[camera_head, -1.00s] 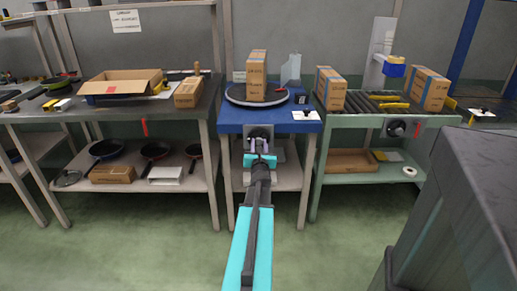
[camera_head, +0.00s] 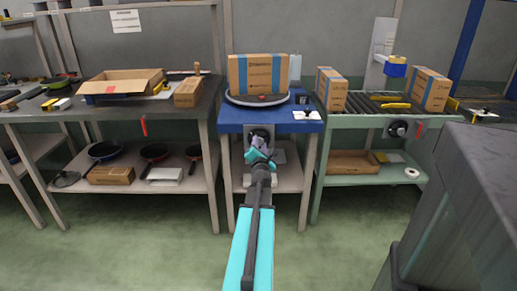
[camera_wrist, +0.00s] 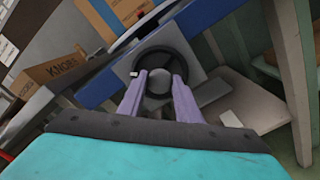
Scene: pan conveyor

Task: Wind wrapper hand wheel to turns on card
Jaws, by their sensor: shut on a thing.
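The dark hand wheel (camera_head: 259,132) is on the front of the blue wrapper table (camera_head: 229,115). My gripper (camera_head: 259,147) is at the wheel, rolled to a tilt. In the wrist view its two purple fingers (camera_wrist: 160,80) close around the grey round knob (camera_wrist: 158,84) at the wheel's middle, with the dark rim (camera_wrist: 161,52) beyond. A carton with blue bands (camera_head: 258,74) stands upright on the round turntable (camera_head: 232,98), broad face toward me. A white card (camera_head: 306,115) lies at the table's front right; its writing is too small to read.
A small dark box (camera_head: 301,99) sits near the card. A roller conveyor (camera_head: 362,102) with cartons stands at the right, with another dark knob (camera_head: 397,129) on its front. A bench (camera_head: 208,98) with an open carton (camera_head: 122,82) is at the left. A dark grey block (camera_head: 465,190) fills the right foreground.

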